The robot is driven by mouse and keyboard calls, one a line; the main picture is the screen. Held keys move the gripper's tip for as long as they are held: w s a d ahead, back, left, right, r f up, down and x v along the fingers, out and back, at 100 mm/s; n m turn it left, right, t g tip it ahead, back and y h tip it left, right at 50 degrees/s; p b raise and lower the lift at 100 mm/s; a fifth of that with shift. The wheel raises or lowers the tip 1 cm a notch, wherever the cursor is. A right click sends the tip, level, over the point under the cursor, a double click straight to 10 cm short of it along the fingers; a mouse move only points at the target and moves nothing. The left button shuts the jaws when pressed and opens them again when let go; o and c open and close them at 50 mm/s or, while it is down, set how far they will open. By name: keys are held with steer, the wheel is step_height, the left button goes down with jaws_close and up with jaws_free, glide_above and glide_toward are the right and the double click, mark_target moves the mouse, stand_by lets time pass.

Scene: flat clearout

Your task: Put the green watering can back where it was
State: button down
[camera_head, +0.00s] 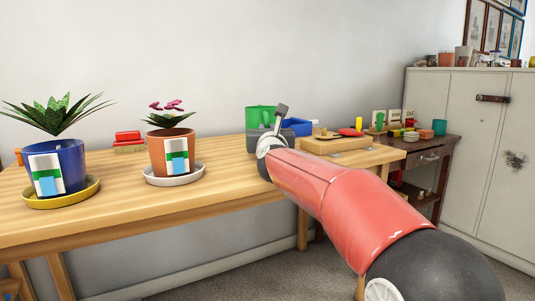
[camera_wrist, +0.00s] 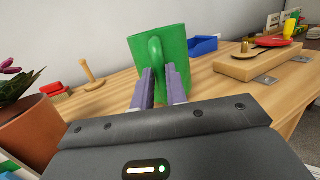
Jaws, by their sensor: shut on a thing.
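The green watering can (camera_head: 258,117) shows in the head view above the far side of the wooden table, partly hidden behind my gripper. In the wrist view the green can (camera_wrist: 178,47) stands straight ahead, with its handle (camera_wrist: 156,52) towards me. My gripper (camera_wrist: 162,72) is shut on that handle, one finger on each side. The can's base is hidden by the fingers, so I cannot tell whether it touches the table.
A blue pot (camera_head: 70,168) on a yellow saucer and a terracotta pot (camera_head: 172,150) on a white saucer stand left. A red brush (camera_head: 128,140) lies behind them. A blue bin (camera_head: 297,127) and a wooden board (camera_head: 335,146) are right. The table's front middle is clear.

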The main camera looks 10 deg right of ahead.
steer(key=shift+f+b, duration=0.65)
steer(key=shift+f, duration=1.4)
steer(key=c, duration=1.5)
jaws_free()
steer(key=shift+f, duration=0.1)
steer(key=shift+o, duration=0.5)
steer(key=shift+s, duration=0.1)
